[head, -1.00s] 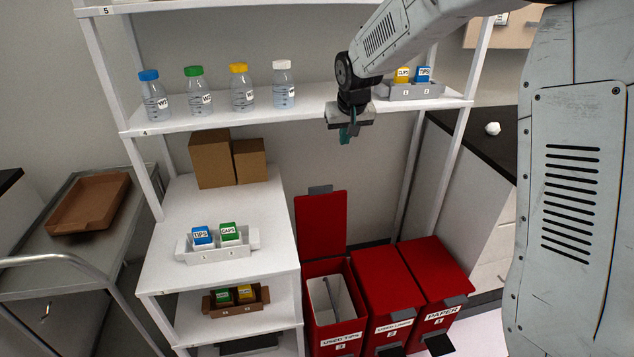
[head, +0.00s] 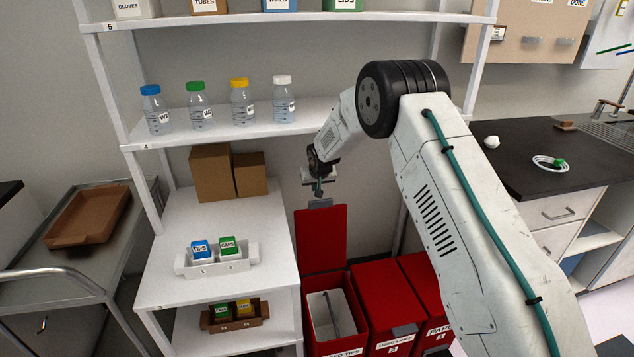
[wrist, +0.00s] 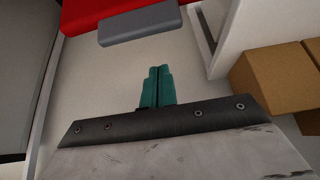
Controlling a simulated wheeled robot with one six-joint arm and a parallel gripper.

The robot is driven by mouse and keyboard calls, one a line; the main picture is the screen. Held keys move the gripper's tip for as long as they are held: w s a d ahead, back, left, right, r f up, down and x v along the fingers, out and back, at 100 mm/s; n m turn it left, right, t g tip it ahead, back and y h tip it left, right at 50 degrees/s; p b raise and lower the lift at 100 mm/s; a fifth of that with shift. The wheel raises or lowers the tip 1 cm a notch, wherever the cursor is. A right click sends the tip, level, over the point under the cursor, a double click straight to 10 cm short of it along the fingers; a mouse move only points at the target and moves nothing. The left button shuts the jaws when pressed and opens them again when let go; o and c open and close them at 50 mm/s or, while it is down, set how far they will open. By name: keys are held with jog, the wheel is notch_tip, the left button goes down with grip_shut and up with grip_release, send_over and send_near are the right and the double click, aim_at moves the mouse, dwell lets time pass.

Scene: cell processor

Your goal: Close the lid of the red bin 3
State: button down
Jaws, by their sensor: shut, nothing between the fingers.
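The red bin 3 (head: 358,325), labelled for used tips, is the leftmost of the red bins. Its lid (head: 321,240) stands open and upright at the back, with a grey tab (head: 320,203) on its top edge. The bin's white inside shows a grey stick-like thing in it. My gripper (head: 319,192) is just above the lid's tab in the head view, and I cannot tell whether they touch there. In the wrist view my gripper's teal fingers (wrist: 157,86) are together and empty. The grey tab (wrist: 140,24) and red lid (wrist: 105,12) lie ahead of them, apart from the fingertips.
Two closed red bins (head: 383,295) stand to the right. A white shelf (head: 215,283) with a tray of boxes is on the left, and cardboard boxes (head: 212,172) stand behind. A shelf of bottles (head: 243,105) is above. A dark counter (head: 530,165) is at right.

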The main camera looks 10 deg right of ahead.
jog(key=shift+s+f, duration=1.1)
jog(key=shift+f, duration=0.1)
